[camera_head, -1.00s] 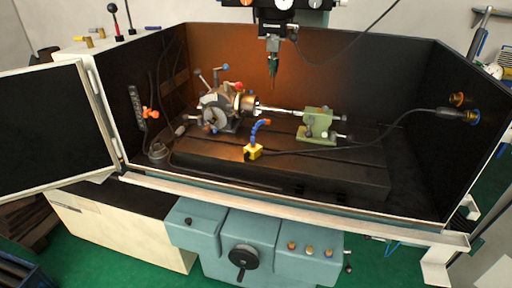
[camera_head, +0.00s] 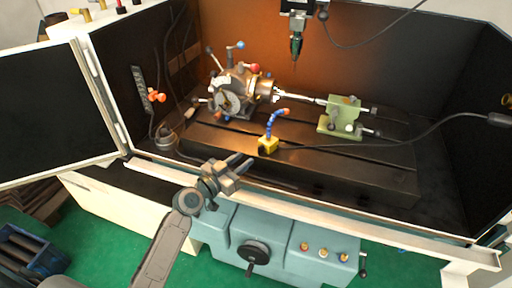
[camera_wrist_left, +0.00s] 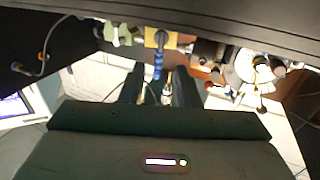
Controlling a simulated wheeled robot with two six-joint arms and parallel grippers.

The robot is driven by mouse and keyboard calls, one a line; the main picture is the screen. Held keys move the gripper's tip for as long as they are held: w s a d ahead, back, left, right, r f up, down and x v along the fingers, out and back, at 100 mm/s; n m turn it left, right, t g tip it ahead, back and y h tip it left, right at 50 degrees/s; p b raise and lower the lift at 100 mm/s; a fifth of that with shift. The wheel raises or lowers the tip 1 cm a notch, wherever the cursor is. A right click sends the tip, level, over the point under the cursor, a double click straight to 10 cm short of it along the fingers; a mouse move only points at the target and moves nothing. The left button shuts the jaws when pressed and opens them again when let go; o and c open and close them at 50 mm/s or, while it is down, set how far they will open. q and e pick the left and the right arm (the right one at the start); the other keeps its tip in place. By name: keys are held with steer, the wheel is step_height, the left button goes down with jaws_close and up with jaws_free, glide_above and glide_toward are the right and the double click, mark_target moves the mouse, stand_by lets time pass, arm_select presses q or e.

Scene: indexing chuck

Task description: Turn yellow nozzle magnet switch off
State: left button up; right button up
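The yellow nozzle magnet base (camera_head: 268,146) stands on the dark machine table in the head view. A blue hose with an orange tip (camera_head: 272,125) rises from it. The switch itself is too small to make out. My left gripper (camera_head: 244,160) is at the front edge of the enclosure, left of and nearer than the yellow base, not touching it. Its two fingers stand apart with nothing held. In the left wrist view the yellow base (camera_wrist_left: 156,40) and blue hose (camera_wrist_left: 158,66) appear beyond the fingers, in line with the gap. My right gripper is not in view.
The indexing chuck (camera_head: 238,95) stands behind and left of the base. A green tailstock (camera_head: 342,115) is to the right, with a black cable (camera_head: 400,143) crossing the table. A spindle tool (camera_head: 296,46) hangs above. The enclosure's front rail (camera_head: 300,205) lies before the table.

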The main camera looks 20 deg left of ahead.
mark_target(261, 149)
arm_select(q)
steer(key=p+x, duration=0.1)
steer(key=x, duration=0.5)
steer(key=shift+w, duration=0.2)
steer(key=shift+c, duration=0.4)
jaws_close()
